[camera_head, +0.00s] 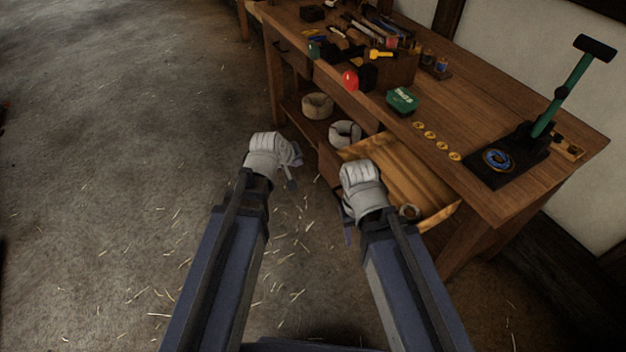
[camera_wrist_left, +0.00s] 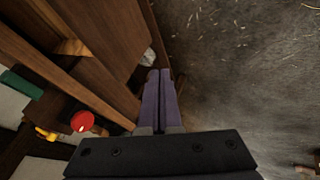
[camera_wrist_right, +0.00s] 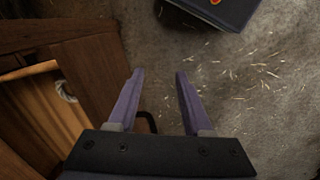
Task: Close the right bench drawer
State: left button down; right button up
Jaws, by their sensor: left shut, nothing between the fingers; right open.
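The right bench drawer (camera_head: 405,172) is pulled out from the bench's right part, its pale wooden inside showing. A small light ring (camera_head: 410,212) lies in it. In the right wrist view the drawer front (camera_wrist_right: 92,75) is left of my right gripper (camera_wrist_right: 159,72), which is open and empty. The dark drawer handle (camera_wrist_right: 147,121) shows between its fingers, nearer the left one; whether they touch is unclear. In the head view my right gripper (camera_head: 347,228) is partly hidden by its wrist. My left gripper (camera_head: 291,182) is shut and empty, left of the drawer, over the floor.
Rope coils (camera_head: 317,105) sit on the lower shelf. The straw-strewn floor (camera_head: 120,150) at left is clear.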

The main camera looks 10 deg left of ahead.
pick_arm(q)
jog(key=b, duration=0.8)
send_near(319, 164)
jog(key=a+x, duration=0.1)
jog(key=x, duration=0.3)
jog(key=shift+w+d+f, duration=0.1)
jog(key=shift+d+f, duration=0.05)
jog(key=shift+d, duration=0.45)
